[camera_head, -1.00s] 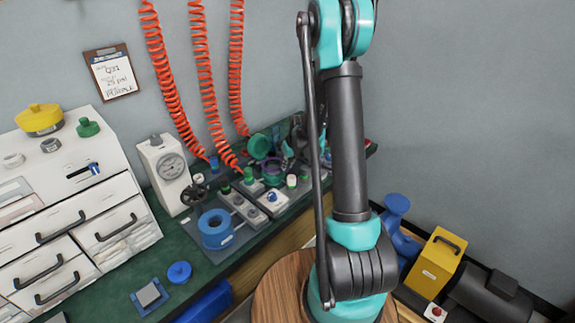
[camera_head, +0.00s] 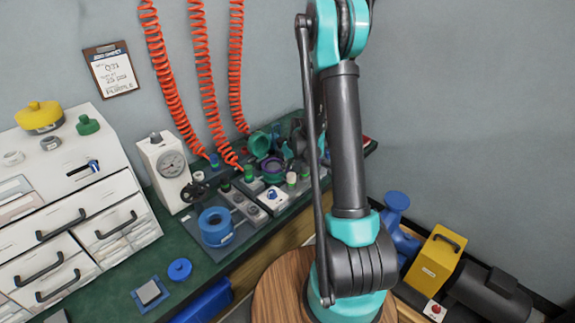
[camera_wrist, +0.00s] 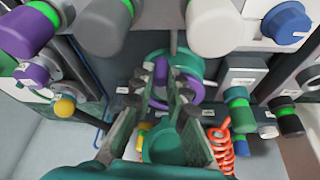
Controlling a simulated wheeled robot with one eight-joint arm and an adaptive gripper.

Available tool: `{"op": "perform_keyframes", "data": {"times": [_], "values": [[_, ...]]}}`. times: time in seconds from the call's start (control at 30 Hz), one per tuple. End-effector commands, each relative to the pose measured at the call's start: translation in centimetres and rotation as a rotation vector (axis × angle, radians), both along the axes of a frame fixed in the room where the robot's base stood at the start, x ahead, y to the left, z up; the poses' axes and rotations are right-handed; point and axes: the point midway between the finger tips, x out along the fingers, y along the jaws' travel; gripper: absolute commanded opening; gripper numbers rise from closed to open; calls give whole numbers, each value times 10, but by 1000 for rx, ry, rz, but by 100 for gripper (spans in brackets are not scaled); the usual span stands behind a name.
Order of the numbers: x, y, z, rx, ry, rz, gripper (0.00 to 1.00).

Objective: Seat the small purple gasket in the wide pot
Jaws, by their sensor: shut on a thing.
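A purple ring, the gasket (camera_wrist: 194,88), shows between and beyond my fingertips in the wrist view; it also shows in the head view (camera_head: 272,170). My gripper (camera_wrist: 168,92) is shut on the gasket. A teal-green round rim, apparently the wide pot (camera_wrist: 176,54), lies around and just beyond the gasket in the wrist view. I cannot tell whether the gasket touches the pot or is held above it. In the head view my arm hides part of this area.
Several capped cylinders in purple, grey and white crowd the wrist view's top. Orange coiled hoses (camera_head: 203,85) hang behind the bench. A gauge box (camera_head: 164,165) and a blue ring (camera_head: 216,227) are to the left.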

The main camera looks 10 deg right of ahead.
Motion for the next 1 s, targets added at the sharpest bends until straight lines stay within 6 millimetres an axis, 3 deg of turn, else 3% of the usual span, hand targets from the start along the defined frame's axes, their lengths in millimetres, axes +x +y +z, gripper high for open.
{"op": "perform_keyframes", "data": {"times": [0.6,0.63,0.8,1.0], "values": [[0,0,-11,0,0,0,0],[0,0,-11,0,0,0,18],[0,0,-11,0,0,0,38],[0,0,-11,0,0,0,38]]}}
